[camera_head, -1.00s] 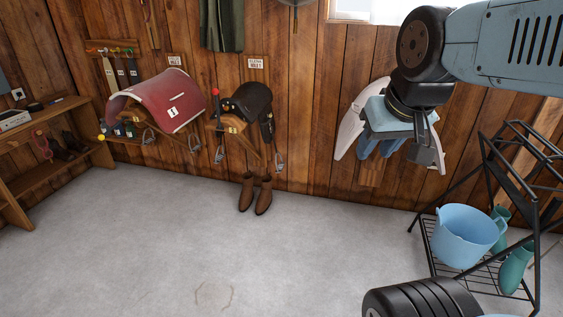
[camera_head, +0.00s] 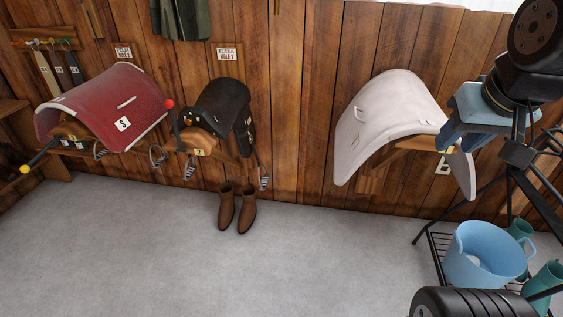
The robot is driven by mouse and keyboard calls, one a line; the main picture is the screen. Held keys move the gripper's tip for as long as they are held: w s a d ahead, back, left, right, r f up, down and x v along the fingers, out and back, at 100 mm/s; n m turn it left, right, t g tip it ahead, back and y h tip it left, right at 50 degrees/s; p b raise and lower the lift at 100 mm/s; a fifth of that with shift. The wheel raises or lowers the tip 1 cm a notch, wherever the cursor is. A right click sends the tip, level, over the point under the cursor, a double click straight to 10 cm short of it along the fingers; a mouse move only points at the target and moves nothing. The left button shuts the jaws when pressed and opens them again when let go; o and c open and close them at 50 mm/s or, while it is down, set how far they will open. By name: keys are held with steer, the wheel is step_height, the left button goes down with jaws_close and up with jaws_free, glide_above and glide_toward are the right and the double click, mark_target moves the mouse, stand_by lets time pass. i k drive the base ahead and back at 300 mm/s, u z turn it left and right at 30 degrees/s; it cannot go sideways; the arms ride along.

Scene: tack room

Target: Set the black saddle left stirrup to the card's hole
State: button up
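The black saddle (camera_head: 232,96) sits on a wooden wall rack left of the middle. One stirrup (camera_head: 189,170) hangs below its left side and another stirrup (camera_head: 264,180) below its right side. The card (camera_head: 227,54) on the wall above it appears to read "ELENA HOLE 1". The strap holes are too small to make out. My gripper (camera_head: 463,140) is at the right, pointing down, far from the black saddle. It overlaps the pale pad's right edge in the picture. Its fingers are seen at an angle, so their gap is unclear.
A red-covered saddle (camera_head: 105,105) with its own stirrups is at the left, under another card (camera_head: 123,53). Brown boots (camera_head: 237,208) stand below the black saddle. A pale pad (camera_head: 385,125) hangs on a rack. A blue bucket (camera_head: 470,262) is at the right. The floor (camera_head: 220,275) in front is clear.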

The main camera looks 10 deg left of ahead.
mark_target(263, 184)
steer(key=u, duration=0.1)
steer(key=i, duration=0.85)
steer(key=u, duration=0.45)
